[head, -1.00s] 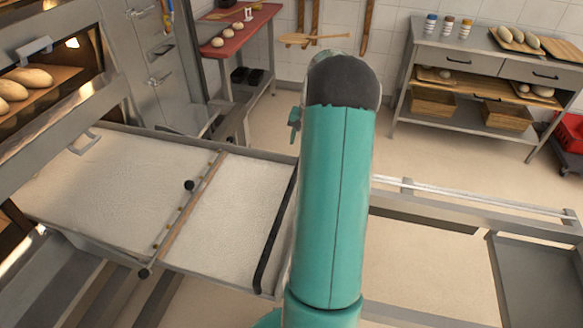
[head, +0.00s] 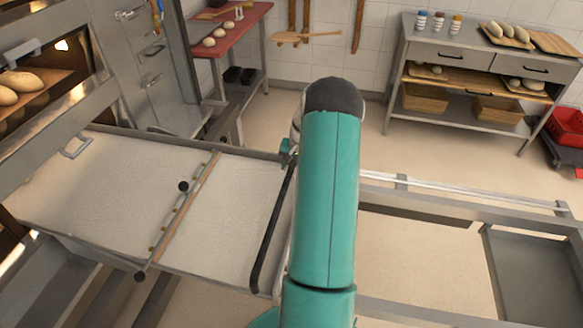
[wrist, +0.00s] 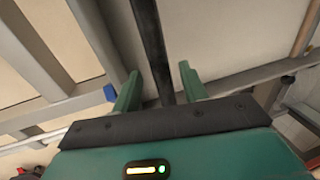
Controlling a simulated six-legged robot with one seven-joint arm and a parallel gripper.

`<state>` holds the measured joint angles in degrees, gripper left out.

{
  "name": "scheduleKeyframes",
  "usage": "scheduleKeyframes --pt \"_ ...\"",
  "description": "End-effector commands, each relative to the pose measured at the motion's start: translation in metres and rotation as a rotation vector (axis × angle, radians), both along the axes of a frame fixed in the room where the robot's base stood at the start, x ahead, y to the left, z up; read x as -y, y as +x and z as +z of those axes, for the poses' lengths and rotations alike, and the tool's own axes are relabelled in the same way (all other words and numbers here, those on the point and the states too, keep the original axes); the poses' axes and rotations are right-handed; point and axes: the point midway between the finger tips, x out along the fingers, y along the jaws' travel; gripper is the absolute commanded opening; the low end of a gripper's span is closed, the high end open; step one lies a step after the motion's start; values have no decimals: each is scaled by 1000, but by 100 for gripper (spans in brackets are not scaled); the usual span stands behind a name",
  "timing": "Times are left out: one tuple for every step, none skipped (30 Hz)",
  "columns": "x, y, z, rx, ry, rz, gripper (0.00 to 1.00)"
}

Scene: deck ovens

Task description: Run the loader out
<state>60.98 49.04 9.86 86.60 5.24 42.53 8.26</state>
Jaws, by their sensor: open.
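The loader (head: 100,190) is a pale cloth-covered bed in a grey metal frame, reaching from the oven front at the left toward my arm. A wooden crossbar with dark end knobs (head: 183,186) lies across it. A black handle bar (head: 270,235) runs along its near right end; it also shows in the wrist view (wrist: 152,45). My gripper (wrist: 158,88) is open in the wrist view, with its green fingers on either side of the black bar.
The oven (head: 50,85) with loaves inside stands at the left. Frame rails (head: 470,205) and a dark tray (head: 535,275) lie at the right. A red-topped table (head: 228,28) and a steel bench (head: 480,65) stand at the back, with open floor before them.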

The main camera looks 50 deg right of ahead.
Motion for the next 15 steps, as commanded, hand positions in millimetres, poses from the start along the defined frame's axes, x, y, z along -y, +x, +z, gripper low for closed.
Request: scheduleKeyframes --pt "-1 1 -3 0 0 1 43" --pt "-1 2 -4 1 0 1 43" --pt "-1 2 -5 1 0 1 43" --pt "-1 3 -5 1 0 1 43" --pt "-1 3 -5 1 0 1 43" --pt "-1 3 -5 1 0 0 43" --pt "-1 3 -5 1 0 0 43" --pt "-1 2 -5 1 0 0 43" --pt "-1 2 -5 1 0 0 43" --pt "-1 2 -5 1 0 0 43" --pt "-1 2 -5 1 0 0 37" --pt "-1 2 -5 1 0 0 29" --pt "-1 2 -5 0 0 0 23" --pt "-1 2 -5 1 0 0 18" --pt "-1 2 -5 0 0 0 10"
